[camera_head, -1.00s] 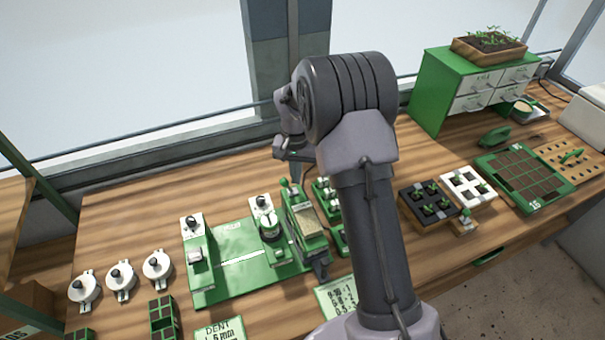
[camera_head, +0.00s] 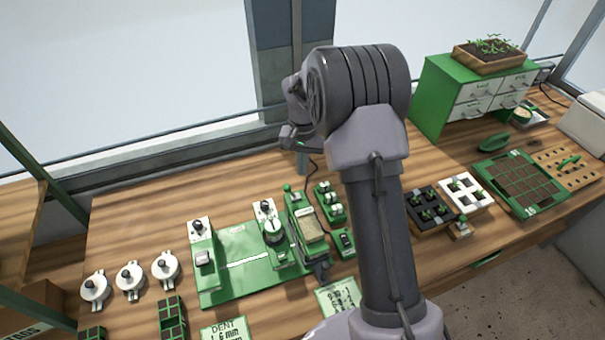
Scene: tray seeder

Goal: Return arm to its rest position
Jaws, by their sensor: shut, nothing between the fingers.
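My arm rises from the bottom centre and bends at a large dark elbow joint. Its far end, with my gripper (camera_head: 302,162), points down beyond the elbow over the back of the wooden bench (camera_head: 130,212). The gripper is small and partly hidden by my own arm. It is shut with nothing in it, and hangs behind the green seeder station (camera_head: 232,262), apart from it as far as I can see.
Several white round discs (camera_head: 131,275) lie at the left. Dark and white seedling trays (camera_head: 466,192), a large green-rimmed tray (camera_head: 520,184) and a green drawer cabinet (camera_head: 437,95) stand at the right. A window (camera_head: 150,70) is behind the bench.

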